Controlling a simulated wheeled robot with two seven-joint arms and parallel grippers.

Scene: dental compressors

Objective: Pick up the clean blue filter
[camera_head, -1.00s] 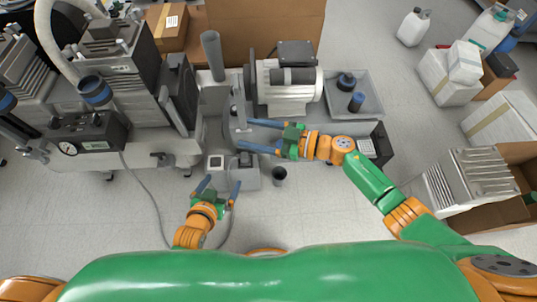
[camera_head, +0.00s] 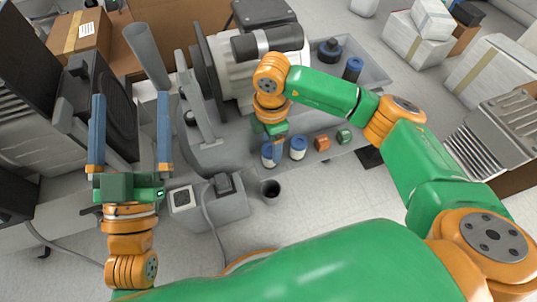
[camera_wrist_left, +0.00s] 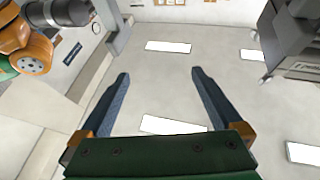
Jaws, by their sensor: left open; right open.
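Two small cylinders with white sides and blue ends, the left one (camera_head: 268,158) and the right one (camera_head: 298,148), stand on the grey base in front of the motor. They look like filters; I cannot tell which is clean. My right gripper (camera_head: 272,150) points down directly over the left one; its fingers are mostly hidden, and I cannot tell whether it touches. My left gripper (camera_head: 131,97) is open and empty, its blue fingers raised left of the base. The left wrist view also shows its open fingers (camera_wrist_left: 160,76) with nothing between them.
An orange block (camera_head: 322,143) and a green block (camera_head: 344,135) sit right of the filters. A grey tray (camera_head: 378,76) holds a dark blue cylinder (camera_head: 355,68) and a dark round part (camera_head: 330,48). A black cup (camera_head: 270,188) stands in front. A grey post (camera_head: 148,54) rises near my left gripper.

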